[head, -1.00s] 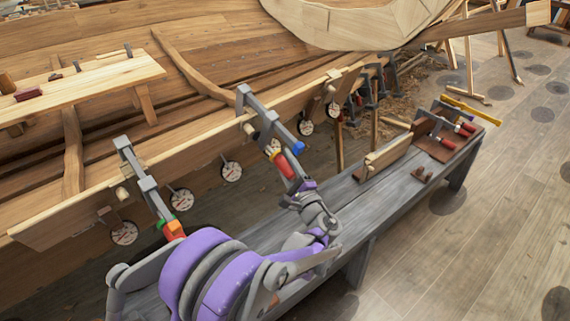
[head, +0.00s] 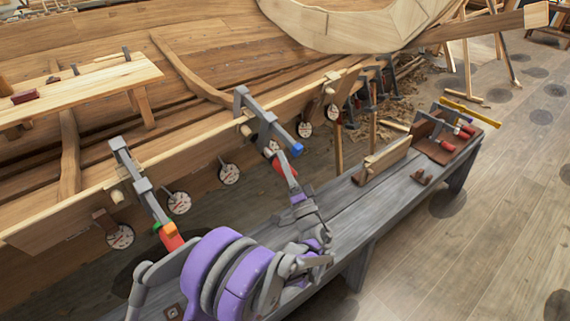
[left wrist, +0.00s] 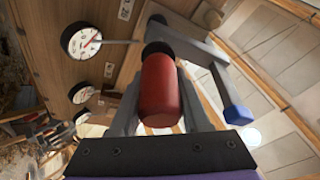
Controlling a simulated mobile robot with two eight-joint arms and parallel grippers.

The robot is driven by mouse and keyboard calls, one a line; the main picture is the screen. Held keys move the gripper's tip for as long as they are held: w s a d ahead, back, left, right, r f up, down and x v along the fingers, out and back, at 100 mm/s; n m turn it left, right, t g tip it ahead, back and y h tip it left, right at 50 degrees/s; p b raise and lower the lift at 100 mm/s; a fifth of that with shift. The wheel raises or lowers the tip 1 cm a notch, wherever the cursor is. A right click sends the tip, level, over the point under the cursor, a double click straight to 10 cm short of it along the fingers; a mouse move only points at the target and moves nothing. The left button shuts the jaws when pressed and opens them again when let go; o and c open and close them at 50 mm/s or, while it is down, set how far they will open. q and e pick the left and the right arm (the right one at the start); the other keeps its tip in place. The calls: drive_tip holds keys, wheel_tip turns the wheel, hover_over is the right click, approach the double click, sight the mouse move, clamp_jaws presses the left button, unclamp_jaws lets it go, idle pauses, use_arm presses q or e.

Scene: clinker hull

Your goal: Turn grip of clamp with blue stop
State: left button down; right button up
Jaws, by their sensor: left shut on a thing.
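The clamp with the blue stop (head: 298,149) sits over the hull's upper edge near the middle of the head view, its grey bar (head: 262,114) slanting down to the right. Its red grip (left wrist: 160,90) fills the middle of the left wrist view, with the blue stop (left wrist: 238,115) to its right. My left gripper (head: 284,169) is shut on this red grip, one finger on each side of it. In the head view the grip is partly hidden by the fingers. My right gripper is not in view.
Round dial gauges (head: 229,174) hang along the hull plank. A grey bench (head: 340,205) below carries a wooden block (head: 388,158) and a tool tray (head: 434,151).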

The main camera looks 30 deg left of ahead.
use_arm(q)
drive_tip(key=shift+s+r+n+g+y, duration=0.15)
drive_tip(key=shift+n+y, duration=0.3)
drive_tip(key=shift+n, duration=0.7)
drive_tip(key=shift+f+n+g+y, duration=0.1)
drive_tip(key=shift+n+g+y, duration=0.25)
drive_tip(key=shift+n, duration=0.8)
drive_tip(key=shift+c, duration=1.8)
unclamp_jaws()
drive_tip(key=v, duration=1)
drive_tip(key=shift+d+f+b, duration=0.2)
drive_tip(key=shift+f+b, duration=0.1)
drive_tip(key=shift+s, duration=0.15)
